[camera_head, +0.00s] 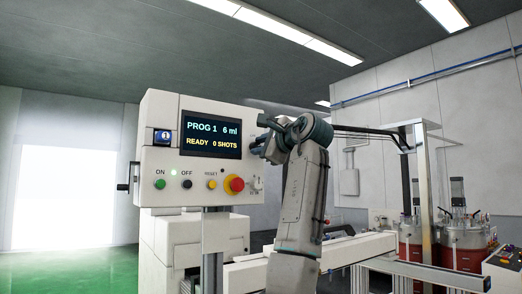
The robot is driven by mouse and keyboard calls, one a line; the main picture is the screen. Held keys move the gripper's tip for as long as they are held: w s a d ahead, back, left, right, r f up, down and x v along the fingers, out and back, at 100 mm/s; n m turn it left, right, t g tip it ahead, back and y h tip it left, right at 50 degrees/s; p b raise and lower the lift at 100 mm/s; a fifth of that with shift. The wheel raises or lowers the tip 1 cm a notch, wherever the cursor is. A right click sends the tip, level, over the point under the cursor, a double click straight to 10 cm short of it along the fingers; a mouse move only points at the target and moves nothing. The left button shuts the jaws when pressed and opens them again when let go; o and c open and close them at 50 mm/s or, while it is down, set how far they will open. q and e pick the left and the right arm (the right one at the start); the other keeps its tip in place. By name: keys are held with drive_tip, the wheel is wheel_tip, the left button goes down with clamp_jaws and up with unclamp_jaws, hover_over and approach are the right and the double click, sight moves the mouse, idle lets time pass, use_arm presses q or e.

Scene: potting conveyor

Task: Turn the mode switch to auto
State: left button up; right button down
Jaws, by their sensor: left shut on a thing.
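My left gripper (260,142) is at the box's right front edge, just right of the screen. It is shut on what appears to be the mode switch. The switch itself is hidden by the gripper and wrist, so I cannot read its position. My right gripper is not in view.
Below the screen are a green button (160,184), a black button (187,184), a yellow reset button (212,184) and a red emergency stop (234,184). A crank handle (124,187) sticks out at left. Red tanks (466,252) stand at right.

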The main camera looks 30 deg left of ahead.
use_arm(q)
drive_tip(key=shift+m+b, duration=0.6)
drive_tip(key=shift+m, duration=1.4)
drive_tip(key=shift+r, duration=0.1)
drive_tip(key=o, duration=1)
drive_tip(key=shift+s+d+f+b, duration=0.1)
drive_tip(key=shift+d+f+b, duration=0.1)
drive_tip(key=shift+b, duration=0.1)
drive_tip(key=b+v, duration=0.4)
drive_tip(key=v, duration=0.6)
drive_tip(key=shift+d+r+b, duration=0.1)
drive_tip(key=shift+d+b, duration=0.05)
drive_tip(key=shift+b, duration=0.15)
